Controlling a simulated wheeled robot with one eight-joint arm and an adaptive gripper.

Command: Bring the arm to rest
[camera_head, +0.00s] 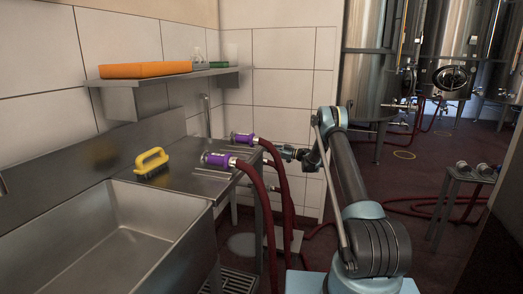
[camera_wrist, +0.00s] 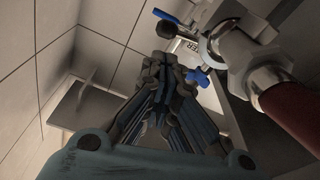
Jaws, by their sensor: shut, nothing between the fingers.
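My arm (camera_head: 352,175) rises from the lower right of the head view and bends at the top, with its end pointing left. My gripper (camera_head: 287,153) is beyond the steel drainboard's right end, close to the dark red hoses. In the wrist view my gripper (camera_wrist: 168,68) is shut, with nothing seen between its fingers. A metal fitting with blue handles (camera_wrist: 200,76) is just right of the fingertips. I cannot tell whether they touch.
Two purple-collared hose ends (camera_head: 220,159) lie on the steel drainboard (camera_head: 188,178), their hoses hanging over its right edge. A yellow brush (camera_head: 152,161) is beside the sink (camera_head: 135,235). A shelf (camera_head: 165,77) holds an orange item. Steel tanks (camera_head: 375,60) and a small stand (camera_head: 468,177) are right.

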